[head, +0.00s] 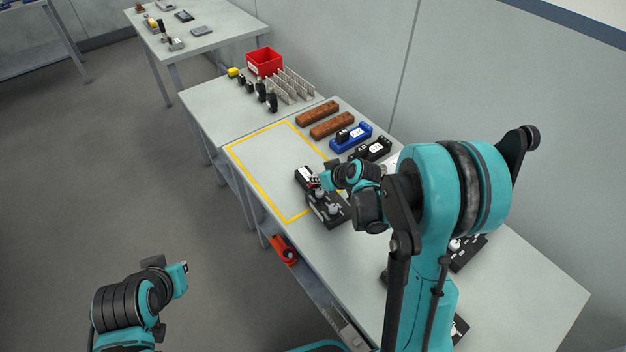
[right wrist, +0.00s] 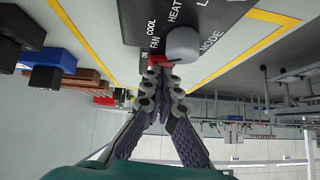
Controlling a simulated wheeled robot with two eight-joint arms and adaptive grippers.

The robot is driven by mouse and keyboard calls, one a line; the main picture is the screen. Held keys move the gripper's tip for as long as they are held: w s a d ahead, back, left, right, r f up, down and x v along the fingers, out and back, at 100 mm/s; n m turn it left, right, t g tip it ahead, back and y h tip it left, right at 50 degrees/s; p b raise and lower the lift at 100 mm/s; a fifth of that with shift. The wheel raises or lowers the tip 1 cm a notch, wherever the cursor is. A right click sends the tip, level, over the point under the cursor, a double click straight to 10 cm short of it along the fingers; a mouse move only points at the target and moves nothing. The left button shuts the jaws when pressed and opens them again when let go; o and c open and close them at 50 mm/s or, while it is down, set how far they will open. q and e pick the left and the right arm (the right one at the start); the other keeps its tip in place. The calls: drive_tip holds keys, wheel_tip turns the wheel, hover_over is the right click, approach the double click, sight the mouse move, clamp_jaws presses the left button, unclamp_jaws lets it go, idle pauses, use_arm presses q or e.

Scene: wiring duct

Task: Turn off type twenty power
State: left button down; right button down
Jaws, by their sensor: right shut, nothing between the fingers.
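A black control panel (head: 331,215) lies at the near end of the yellow-outlined area. The right wrist view shows its labels ON, FAN, COOL, HEAT and MODE, a grey knob (right wrist: 183,45) and a red switch (right wrist: 158,60). My right gripper (head: 321,183) is at the panel; in the right wrist view its closed fingertips (right wrist: 158,72) are at the red switch, partly hiding it. I cannot tell whether they touch it. No "type twenty" label is readable. My left gripper (head: 183,268) is away from the table, at the lower left; its jaws are too small to judge.
Brown blocks (head: 332,125), a blue device (head: 350,137) and a black device (head: 371,150) line the table's wall side. A red bin (head: 264,62) and a rack (head: 290,86) stand farther back. The yellow-outlined area (head: 270,160) is mostly clear. My right arm hides much of the near table.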

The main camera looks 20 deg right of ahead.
drive_tip(key=shift+r, duration=0.1)
drive_tip(key=v, duration=1.2)
idle(0.5)
